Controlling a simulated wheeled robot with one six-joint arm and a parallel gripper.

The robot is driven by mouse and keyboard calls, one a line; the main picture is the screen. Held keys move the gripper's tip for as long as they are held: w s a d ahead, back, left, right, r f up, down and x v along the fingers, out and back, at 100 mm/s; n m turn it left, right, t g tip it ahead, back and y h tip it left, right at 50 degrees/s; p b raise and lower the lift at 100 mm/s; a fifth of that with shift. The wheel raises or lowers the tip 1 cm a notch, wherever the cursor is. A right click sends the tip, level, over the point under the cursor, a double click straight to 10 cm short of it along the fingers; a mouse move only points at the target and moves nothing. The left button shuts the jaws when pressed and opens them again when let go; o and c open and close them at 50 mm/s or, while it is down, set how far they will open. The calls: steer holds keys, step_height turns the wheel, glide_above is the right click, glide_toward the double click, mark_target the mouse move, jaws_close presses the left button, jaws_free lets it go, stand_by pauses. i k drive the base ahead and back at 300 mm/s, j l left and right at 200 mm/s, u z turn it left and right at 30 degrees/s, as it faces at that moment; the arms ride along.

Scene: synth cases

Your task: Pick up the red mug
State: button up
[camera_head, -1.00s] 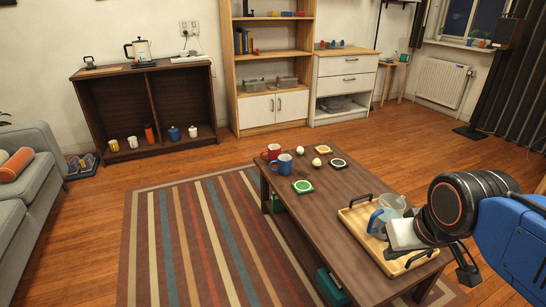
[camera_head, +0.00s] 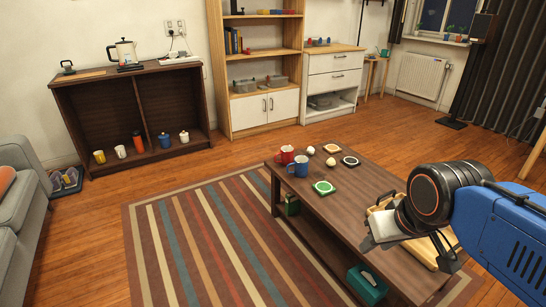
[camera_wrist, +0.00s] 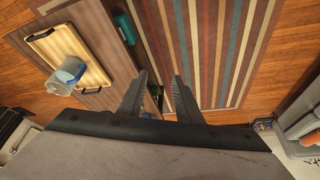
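The red mug (camera_head: 286,155) stands upright on the far end of the dark wooden coffee table (camera_head: 352,206). A blue mug (camera_head: 298,168) stands just in front of it and hides part of it. My gripper (camera_wrist: 159,78) is open in the wrist view, its two dark fingers apart with nothing between them. In the head view it hangs over the near end of the table, well to the right of and nearer than the red mug. I do not see the red mug in the wrist view.
A wooden tray (camera_wrist: 88,42) with a clear pitcher (camera_wrist: 62,80) is on the table's near end. The striped rug (camera_head: 215,240) is clear.

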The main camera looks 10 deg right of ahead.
mark_target(283, 157)
steer(key=i+j, duration=0.25)
steer(key=i+j+z, duration=0.15)
steer(key=j, duration=0.25)
steer(key=i+j, duration=0.3)
steer(key=i+j+z, duration=0.15)
steer(key=j, duration=0.25)
steer(key=i+j, duration=0.3)
steer(key=i+j+z, duration=0.2)
steer(key=i+j, duration=0.6)
